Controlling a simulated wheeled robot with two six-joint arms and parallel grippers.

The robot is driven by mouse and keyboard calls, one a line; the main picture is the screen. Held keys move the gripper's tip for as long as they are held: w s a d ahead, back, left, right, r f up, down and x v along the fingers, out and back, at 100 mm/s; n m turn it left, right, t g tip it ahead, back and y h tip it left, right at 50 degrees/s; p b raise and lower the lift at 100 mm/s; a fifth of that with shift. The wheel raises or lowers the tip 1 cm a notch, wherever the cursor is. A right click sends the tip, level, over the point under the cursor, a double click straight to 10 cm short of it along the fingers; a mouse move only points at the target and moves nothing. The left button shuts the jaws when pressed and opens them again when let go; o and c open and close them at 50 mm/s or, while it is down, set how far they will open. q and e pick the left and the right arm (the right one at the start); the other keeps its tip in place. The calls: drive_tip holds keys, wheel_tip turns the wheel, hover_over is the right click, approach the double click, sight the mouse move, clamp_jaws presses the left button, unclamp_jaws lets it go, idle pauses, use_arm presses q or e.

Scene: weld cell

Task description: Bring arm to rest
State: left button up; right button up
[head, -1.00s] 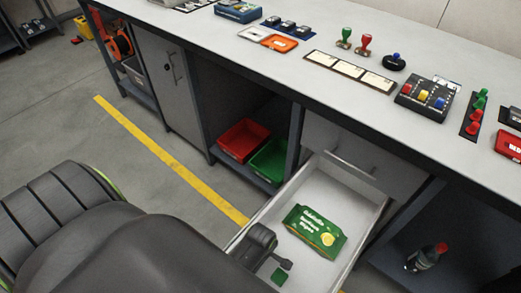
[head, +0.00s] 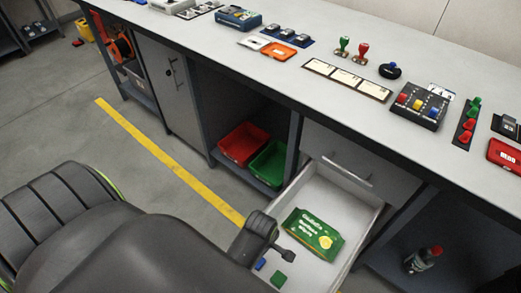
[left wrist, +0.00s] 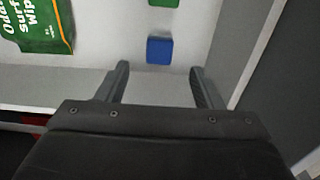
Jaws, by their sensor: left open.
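My left gripper (head: 278,249) is over the open drawer (head: 357,232) of the workbench, near its left side. In the left wrist view its two fingers (left wrist: 160,82) are apart with nothing between them. A blue block (left wrist: 159,50) lies just beyond the fingertips in that view. It also shows in the head view (head: 261,264), beside my arm. A green block (head: 283,281) lies near it in the drawer; only its edge shows in the left wrist view (left wrist: 162,3). My right gripper is in neither view.
A green pack of wipes (head: 313,235) lies in the drawer, right of my gripper. Red (head: 243,144) and green (head: 270,163) bins stand on the shelf beneath the bench. The benchtop (head: 290,25) holds stamps, cards and a button box (head: 419,104). A bottle (head: 422,259) stands lower right.

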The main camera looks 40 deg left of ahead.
use_arm(q)
wheel_tip(320, 180, up, 2)
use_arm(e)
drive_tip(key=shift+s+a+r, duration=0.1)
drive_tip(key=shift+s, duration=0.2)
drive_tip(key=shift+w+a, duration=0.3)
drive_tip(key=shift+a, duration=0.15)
